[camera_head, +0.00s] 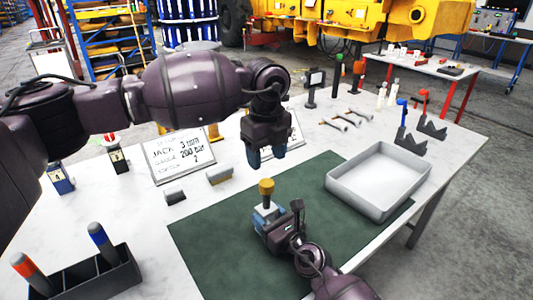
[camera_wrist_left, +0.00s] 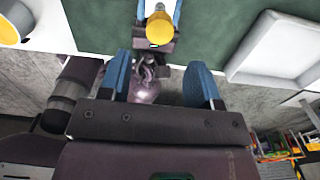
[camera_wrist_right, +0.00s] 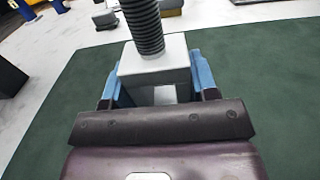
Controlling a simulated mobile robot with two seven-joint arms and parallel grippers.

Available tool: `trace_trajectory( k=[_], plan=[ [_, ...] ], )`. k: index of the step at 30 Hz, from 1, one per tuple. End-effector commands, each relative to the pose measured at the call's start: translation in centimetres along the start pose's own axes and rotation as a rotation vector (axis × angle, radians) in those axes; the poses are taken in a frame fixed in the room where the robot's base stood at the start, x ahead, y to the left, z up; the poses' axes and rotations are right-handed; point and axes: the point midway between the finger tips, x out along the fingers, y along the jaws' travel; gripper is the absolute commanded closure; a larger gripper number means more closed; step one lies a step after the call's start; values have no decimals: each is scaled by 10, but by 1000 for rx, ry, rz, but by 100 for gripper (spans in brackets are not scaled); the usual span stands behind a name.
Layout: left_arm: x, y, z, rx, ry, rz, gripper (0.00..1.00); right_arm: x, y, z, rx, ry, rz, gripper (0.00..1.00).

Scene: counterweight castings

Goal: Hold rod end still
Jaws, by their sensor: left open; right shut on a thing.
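A grey block (camera_wrist_right: 155,66) with a dark ribbed rod (camera_wrist_right: 143,24) rising from it stands on or just above the green mat (camera_head: 205,245). The rod's yellow end (camera_head: 266,187) points up, and it also shows in the left wrist view (camera_wrist_left: 160,29). My right gripper (camera_head: 266,212) is shut on the grey block, with blue fingers on both of its sides. My left gripper (camera_head: 266,155) hangs above and behind the yellow end, pointing down. Its blue fingers are apart and empty, clear of the yellow end. The block's underside is hidden.
A grey tray (camera_head: 345,188) sits right of the rod, partly on the mat. Written boards (camera_head: 180,155) and small grey blocks (camera_head: 219,175) stand to the left. A dark rack (camera_head: 95,275) with orange and blue handles is front left. Wrenches (camera_head: 335,123) lie at the back.

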Motion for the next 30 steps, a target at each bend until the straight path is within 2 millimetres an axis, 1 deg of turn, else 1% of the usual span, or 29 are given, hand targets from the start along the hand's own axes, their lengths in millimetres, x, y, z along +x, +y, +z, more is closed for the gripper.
trace_trajectory(
  k=[8, 14, 17, 25, 30],
  plan=[
    [1, 0, 0, 2, 0, 0, 43, 0, 0, 0, 0, 0, 0, 100],
    [12, 0, 0, 3, 0, 1, 43, 0, 0, 0, 0, 0, 0, 100],
    [22, 0, 0, 3, 1, 2, 43, 0, 0, 0, 0, 0, 0, 100],
    [60, 0, 0, 2, 2, 2, 43, 0, 0, 0, 0, 0, 0, 100],
    [76, 0, 0, 3, 1, 0, 43, 0, 0, 0, 0, 0, 0, 100]
  ],
)
